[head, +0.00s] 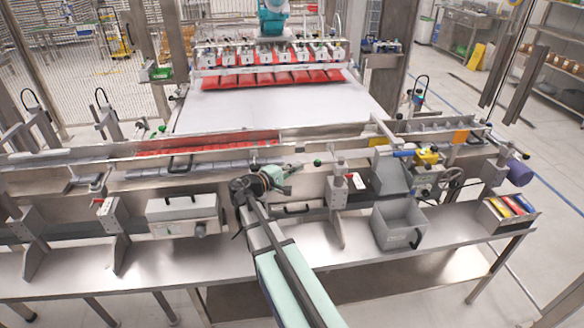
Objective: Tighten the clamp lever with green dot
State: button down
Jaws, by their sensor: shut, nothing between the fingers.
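A small green knob (317,163) shows on the front of the machine, just right of my gripper. It looks like the end of a clamp lever, but the lever's angle is too small to tell. Another green knob (161,128) stands at the left, behind the front rail. Which one belongs to the clamp lever with the green dot is not certain. My gripper (294,168) is at the machine's front rail, pointing right, with its fingers shut and empty. It appears a short way left of the nearer green knob; contact cannot be seen. My arm hides part of the machine front.
A steel bench (180,262) runs along the front. A grey open bin (400,222) and a box with coloured items (508,208) stand at the right. A grey control box (185,215) is at the left. Upright brackets (337,195) rise near my gripper. A white sheet (270,110) lies behind.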

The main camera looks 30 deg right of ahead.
aim_at(328, 162)
jog(key=d+p, duration=0.2)
jog(key=d, duration=0.4)
jog(key=shift+w+f, duration=0.2)
jog(key=shift+w, duration=0.1)
jog(key=shift+s, duration=0.1)
